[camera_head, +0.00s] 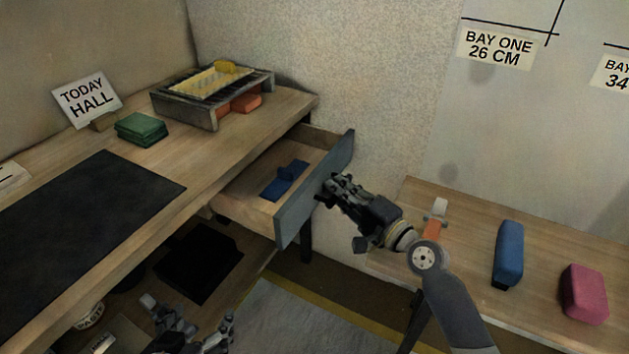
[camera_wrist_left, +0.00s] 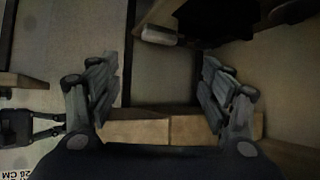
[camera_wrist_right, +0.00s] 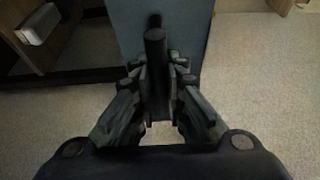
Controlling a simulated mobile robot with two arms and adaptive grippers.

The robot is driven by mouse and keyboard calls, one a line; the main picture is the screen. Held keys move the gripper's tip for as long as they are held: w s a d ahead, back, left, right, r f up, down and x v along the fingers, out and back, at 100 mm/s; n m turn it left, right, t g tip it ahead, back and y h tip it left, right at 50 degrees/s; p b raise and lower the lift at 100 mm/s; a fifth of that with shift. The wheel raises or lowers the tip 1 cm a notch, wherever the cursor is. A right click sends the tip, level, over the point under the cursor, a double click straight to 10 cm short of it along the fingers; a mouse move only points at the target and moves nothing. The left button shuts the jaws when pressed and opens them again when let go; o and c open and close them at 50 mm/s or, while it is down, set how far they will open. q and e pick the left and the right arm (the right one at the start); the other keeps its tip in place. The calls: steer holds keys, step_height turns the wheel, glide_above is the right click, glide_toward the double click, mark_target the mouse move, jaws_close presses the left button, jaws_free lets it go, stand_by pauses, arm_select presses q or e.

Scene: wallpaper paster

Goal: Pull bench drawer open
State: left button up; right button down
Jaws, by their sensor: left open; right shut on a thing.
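The bench drawer stands open, sticking out from under the wooden bench; its blue-grey front panel (camera_head: 312,192) faces my right arm. A blue item (camera_head: 285,181) lies inside the drawer. My right gripper (camera_head: 335,188) is at the outer face of the panel. In the right wrist view my right gripper (camera_wrist_right: 158,85) is shut on the dark drawer handle (camera_wrist_right: 156,50), with the blue-grey panel (camera_wrist_right: 185,28) behind it. My left gripper (camera_head: 190,330) is low at the bottom of the head view, apart from the drawer. The left wrist view shows its fingers (camera_wrist_left: 158,90) wide apart and empty.
The bench top (camera_head: 215,150) carries a grey tray rack (camera_head: 185,106), a green block (camera_head: 141,129) and a black mat (camera_head: 80,225). At right, a second wooden table (camera_head: 450,235) holds a blue block (camera_head: 509,252) and a pink block (camera_head: 584,293). A lower shelf holds a black item (camera_head: 198,262).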

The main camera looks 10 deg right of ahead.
arm_select(q)
steer(key=shift+w+d+r+t+h, duration=0.15)
steer(key=shift+w+d+r+t, duration=0.1)
steer(key=shift+w+r+t, duration=0.35)
steer(key=shift+w+d+r+t+h, duration=0.2)
steer(key=shift+w+r+t, duration=0.15)
steer(key=shift+r, duration=0.35)
arm_select(e)
steer(key=shift+s+d+f, duration=0.1)
steer(key=shift+s+d, duration=0.5)
steer(key=shift+d, duration=0.25)
steer(key=shift+s+d, duration=0.6)
steer(key=shift+d, duration=0.2)
steer(key=c, duration=1.6)
jaws_free()
steer(key=v, duration=1.2)
steer(key=shift+a, duration=0.1)
